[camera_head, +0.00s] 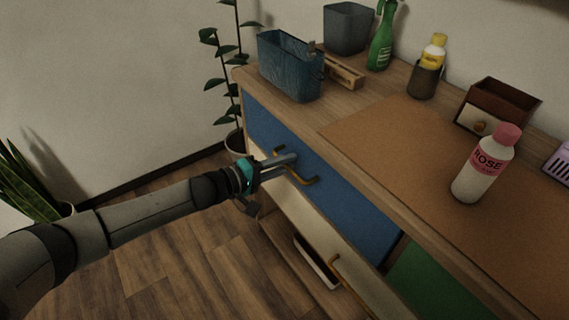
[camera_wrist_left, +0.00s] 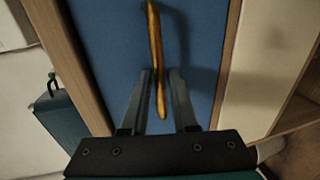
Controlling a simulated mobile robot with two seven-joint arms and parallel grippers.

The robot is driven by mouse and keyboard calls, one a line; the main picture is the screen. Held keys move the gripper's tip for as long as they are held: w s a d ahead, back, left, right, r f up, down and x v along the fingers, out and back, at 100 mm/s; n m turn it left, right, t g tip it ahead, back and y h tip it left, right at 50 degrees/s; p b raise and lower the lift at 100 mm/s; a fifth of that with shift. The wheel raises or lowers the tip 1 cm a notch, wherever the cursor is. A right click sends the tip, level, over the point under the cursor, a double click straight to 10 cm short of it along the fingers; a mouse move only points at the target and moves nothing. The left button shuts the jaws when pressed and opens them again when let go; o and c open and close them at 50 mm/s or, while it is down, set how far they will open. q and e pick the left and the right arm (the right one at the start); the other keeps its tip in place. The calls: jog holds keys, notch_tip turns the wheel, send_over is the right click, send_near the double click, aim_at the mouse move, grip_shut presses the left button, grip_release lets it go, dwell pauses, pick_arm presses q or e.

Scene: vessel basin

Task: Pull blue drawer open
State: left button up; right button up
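The blue drawer (camera_head: 345,205) is the wide blue front under the wooden top, and it looks flush with the cabinet. Its brass bar handle (camera_head: 308,182) sits on that front. My left gripper (camera_head: 288,162) is at the handle's upper left end. In the left wrist view the blue front (camera_wrist_left: 98,35) fills the middle, and the handle (camera_wrist_left: 155,45) runs between the two fingers of my left gripper (camera_wrist_left: 161,75). The fingers are apart with a gap visible beside the handle; I see no firm grip on it. My right gripper is not in view.
Below is a cream drawer (camera_head: 310,228) with its own brass handle (camera_head: 345,280); a green front (camera_head: 425,290) is to the right. On top stand a blue basket (camera_head: 290,68), a pink-capped bottle (camera_head: 485,165) and a small drawer box (camera_head: 497,105). The floor (camera_head: 190,260) before the cabinet is clear.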

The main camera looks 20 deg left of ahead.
pick_arm(q)
grip_shut()
dwell(1.3)
